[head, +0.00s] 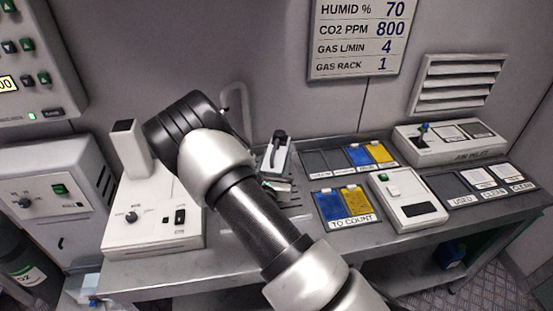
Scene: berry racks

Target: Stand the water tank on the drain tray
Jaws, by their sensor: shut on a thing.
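My arm crosses the middle of the head view and covers part of the bench. My gripper does not show; the far end of the arm is hidden behind its own links. I cannot make out the water tank for sure. A slatted grey surface, which looks like the drain tray (291,202), shows in part just right of the arm, and the arm covers its left side. A pale upright piece with a black top (278,153) stands at its back; I cannot tell what it is.
A curved grey pipe (243,97) rises behind the arm. A white instrument (150,222) stands left on the bench. Blue and yellow cards lie in the "TO COUNT" holder (344,207). A white box (407,200) and the air inlet unit (450,143) stand to the right.

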